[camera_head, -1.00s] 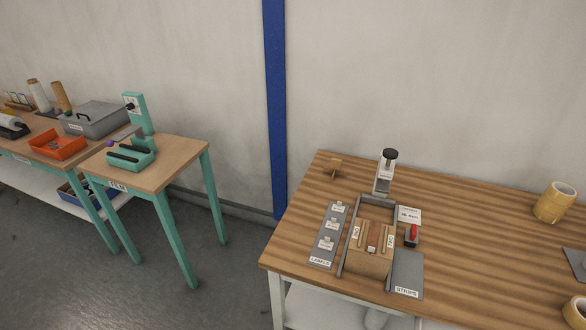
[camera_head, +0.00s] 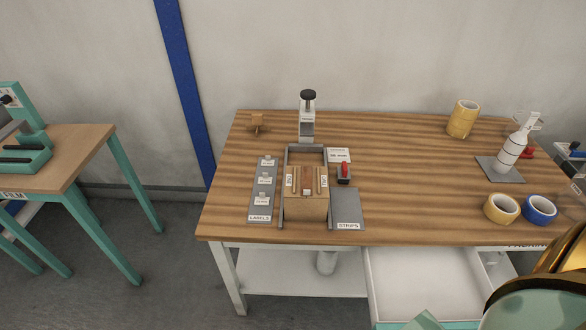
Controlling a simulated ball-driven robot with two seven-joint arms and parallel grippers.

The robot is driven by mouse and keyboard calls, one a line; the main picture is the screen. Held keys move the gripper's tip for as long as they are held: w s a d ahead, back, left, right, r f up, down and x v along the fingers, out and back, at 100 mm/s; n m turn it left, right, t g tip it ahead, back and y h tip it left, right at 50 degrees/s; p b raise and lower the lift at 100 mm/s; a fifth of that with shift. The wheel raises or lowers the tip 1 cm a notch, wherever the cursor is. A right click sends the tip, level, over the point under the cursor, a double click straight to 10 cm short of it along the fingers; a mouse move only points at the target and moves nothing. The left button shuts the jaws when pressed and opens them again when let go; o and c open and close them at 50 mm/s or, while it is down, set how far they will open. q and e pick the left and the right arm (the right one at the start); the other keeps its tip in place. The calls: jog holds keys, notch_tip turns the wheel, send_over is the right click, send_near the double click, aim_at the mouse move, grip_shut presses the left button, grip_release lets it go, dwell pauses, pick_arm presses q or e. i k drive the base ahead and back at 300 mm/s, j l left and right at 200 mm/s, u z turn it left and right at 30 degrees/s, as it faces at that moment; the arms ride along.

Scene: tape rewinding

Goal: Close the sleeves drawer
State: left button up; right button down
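An open drawer (camera_head: 424,283) sticks out from under the front edge of the wooden workbench, right of its middle. Its pale inside looks empty, and its front runs along the bottom edge of the view. I cannot read a label on it. A teal pointed piece overlaps the drawer front at the bottom; I cannot tell what it belongs to. A gold and dark rounded part of my own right arm fills the lower right corner, beside the drawer. Neither my left nor my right gripper's fingers can be made out.
The workbench (camera_head: 400,190) carries a box jig (camera_head: 306,207), a labels plate (camera_head: 264,190), a strips plate (camera_head: 347,210), yellow tape rolls (camera_head: 463,118), a blue tape roll (camera_head: 540,209) and a white bottle-like item (camera_head: 511,150). A lower shelf (camera_head: 290,275) lies left of the drawer.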

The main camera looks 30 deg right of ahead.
aim_at(453, 283)
jog(key=k+l, duration=0.15)
jog(key=k, duration=0.2)
jog(key=k+z, duration=0.1)
jog(key=z, duration=1.95)
